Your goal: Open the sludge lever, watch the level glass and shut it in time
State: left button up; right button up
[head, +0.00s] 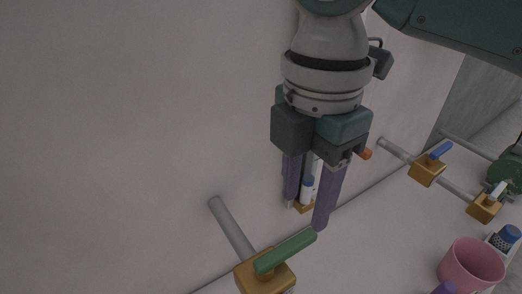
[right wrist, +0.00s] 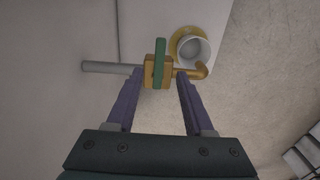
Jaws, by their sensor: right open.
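A green lever (head: 286,251) sits on a brass valve block (head: 264,275) at the end of a grey wall pipe (head: 232,229). The lever lies across the pipe line in the right wrist view (right wrist: 160,62). My right gripper (head: 305,216) is open with purple fingers pointing down. Its fingertips (right wrist: 158,77) lie either side of the valve in the right wrist view; I cannot tell whether they touch it. Behind the fingers in the head view is a partly hidden pale upright part with a blue section (head: 307,186); I cannot tell if it is the level glass. My left gripper is not in view.
In the right wrist view, a brass elbow (right wrist: 202,72) leads off the valve near a white cup-like vessel (right wrist: 194,49). Valves with a blue lever (head: 440,150) and a white lever (head: 497,190) are at right. A pink cup (head: 471,265) stands lower right. The left wall is bare.

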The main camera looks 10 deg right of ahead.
aim_at(297, 240)
notch_tip(297, 240, down, 8)
jog(key=b, duration=0.3)
jog(key=shift+b, duration=0.35)
jog(key=shift+r, duration=0.1)
grip_shut()
dwell(0.9)
